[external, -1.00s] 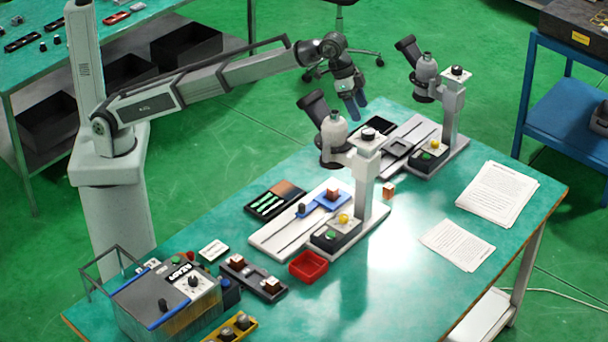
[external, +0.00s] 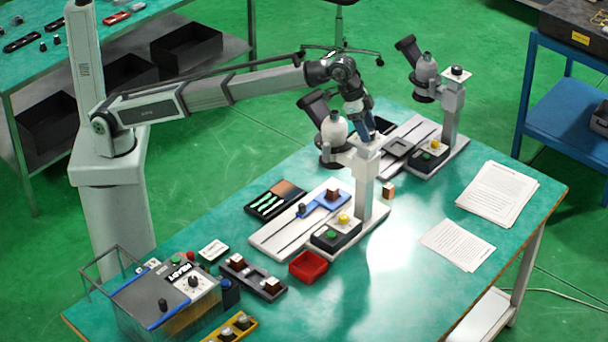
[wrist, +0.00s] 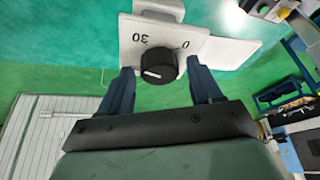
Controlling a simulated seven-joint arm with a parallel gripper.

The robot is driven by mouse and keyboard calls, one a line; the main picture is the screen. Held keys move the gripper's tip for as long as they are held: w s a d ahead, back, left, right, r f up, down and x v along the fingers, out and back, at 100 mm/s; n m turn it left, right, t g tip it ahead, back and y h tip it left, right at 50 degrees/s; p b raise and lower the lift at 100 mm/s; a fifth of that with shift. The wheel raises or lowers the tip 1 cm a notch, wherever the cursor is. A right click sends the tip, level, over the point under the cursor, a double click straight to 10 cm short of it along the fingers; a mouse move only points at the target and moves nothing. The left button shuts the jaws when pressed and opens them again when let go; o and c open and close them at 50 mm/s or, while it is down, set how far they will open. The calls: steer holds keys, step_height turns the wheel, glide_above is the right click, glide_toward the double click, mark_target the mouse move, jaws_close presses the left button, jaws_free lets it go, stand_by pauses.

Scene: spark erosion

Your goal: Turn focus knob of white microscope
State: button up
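The near white microscope (external: 366,195) stands on a pale base plate, with an eyepiece head on its left. My gripper (external: 370,136) is at the top of its column and hides the knob there in the external view. In the wrist view, the black focus knob (wrist: 158,66) sits on a white plate marked 0 and 30. A white line on the knob points left. My gripper's two blue fingers (wrist: 160,80) are open on either side of the knob, with small gaps between fingers and knob.
A second microscope (external: 452,105) stands behind to the right. A red tray (external: 308,266), a small brown block (external: 388,191) and papers (external: 497,195) lie on the green table (external: 400,290). A control box (external: 165,300) stands at the front left.

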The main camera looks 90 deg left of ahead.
steer(key=c, duration=0.9)
steer(key=n+y, duration=0.1)
steer(key=n, duration=0.2)
steer(key=shift+d, duration=0.15)
steer(key=n+y, duration=0.2)
steer(key=n, duration=0.2)
steer(key=shift+d+n, duration=0.1)
steer(key=shift+n, duration=0.3)
steer(key=n, duration=0.2)
steer(key=n+y, duration=0.1)
steer(key=n, duration=0.1)
steer(key=shift+w+d+g+y, duration=0.1)
steer(key=shift+w+g+y, duration=0.05)
steer(key=shift+g+y, duration=0.15)
steer(key=shift+n+g+y, duration=0.4)
steer(key=shift+n+g, duration=0.2)
steer(key=shift+n, duration=1.4)
